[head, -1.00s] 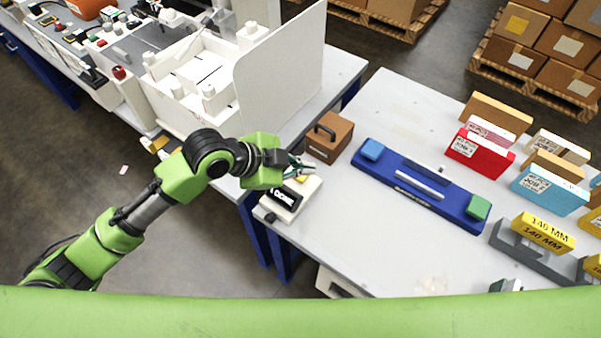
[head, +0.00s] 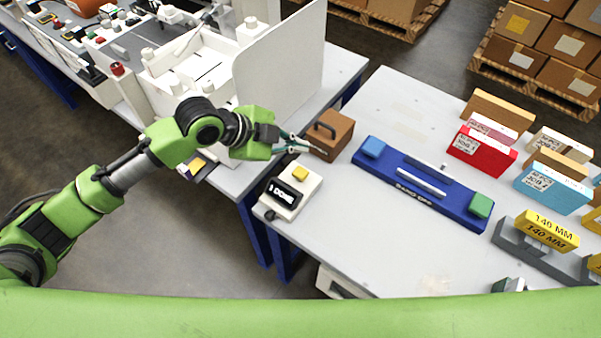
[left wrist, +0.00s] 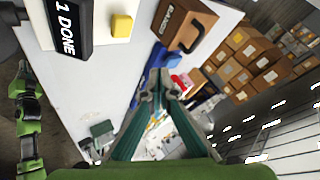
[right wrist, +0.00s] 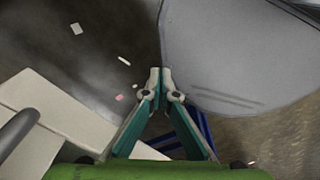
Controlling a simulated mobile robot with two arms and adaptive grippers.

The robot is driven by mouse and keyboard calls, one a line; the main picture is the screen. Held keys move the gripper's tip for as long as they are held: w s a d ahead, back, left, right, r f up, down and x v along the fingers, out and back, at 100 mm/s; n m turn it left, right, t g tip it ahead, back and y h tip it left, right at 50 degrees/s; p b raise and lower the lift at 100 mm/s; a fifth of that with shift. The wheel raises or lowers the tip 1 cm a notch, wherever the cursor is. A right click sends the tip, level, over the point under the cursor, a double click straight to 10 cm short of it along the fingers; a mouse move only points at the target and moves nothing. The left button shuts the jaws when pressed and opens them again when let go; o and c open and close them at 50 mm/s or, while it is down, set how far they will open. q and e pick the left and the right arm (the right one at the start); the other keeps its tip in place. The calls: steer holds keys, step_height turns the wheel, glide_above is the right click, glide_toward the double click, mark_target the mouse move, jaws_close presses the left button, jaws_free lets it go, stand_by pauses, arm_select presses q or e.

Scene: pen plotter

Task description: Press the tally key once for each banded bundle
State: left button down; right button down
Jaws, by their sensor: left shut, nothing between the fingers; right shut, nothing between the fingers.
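The tally counter is a white box (head: 286,207) at the near left corner of the table, with a yellow key (head: 300,173) on top. Its black display (left wrist: 69,22) reads "1 DONE" in the left wrist view, where the yellow key (left wrist: 121,26) is also clear. My left gripper (head: 307,147) is shut and empty, above and beyond the key, apart from it and close to the brown box. My right gripper (right wrist: 160,76) is shut and empty in the right wrist view, over floor and a table edge. I cannot make out any banded bundle for certain.
A brown box with a handle (head: 334,137) stands behind the counter. A blue gauge bar (head: 400,192) lies mid-table. Red (head: 480,153) and light-blue (head: 552,188) labelled blocks stand at the right, with a yellow "140 MM" block (head: 546,230). A white panel (head: 285,70) rises on the left table.

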arm_select(q)
steer(key=b, duration=0.5)
glide_above(305, 170)
steer(key=s+a, duration=0.1)
steer(key=a, duration=0.1)
step_height(305, 170, down, 6)
steer(key=shift+d+r, duration=0.1)
steer(key=shift+r, duration=0.15)
steer(key=shift+f+b, duration=0.3)
steer(key=shift+f, duration=0.65)
steer(key=shift+f, duration=0.15)
steer(key=shift+f, duration=0.3)
steer(key=shift+f+b, duration=0.3)
steer(key=shift+f, duration=0.35)
steer(key=shift+r, duration=0.1)
stand_by(0.5)
steer(key=shift+r+p, duration=1)
steer(key=shift+p, duration=0.05)
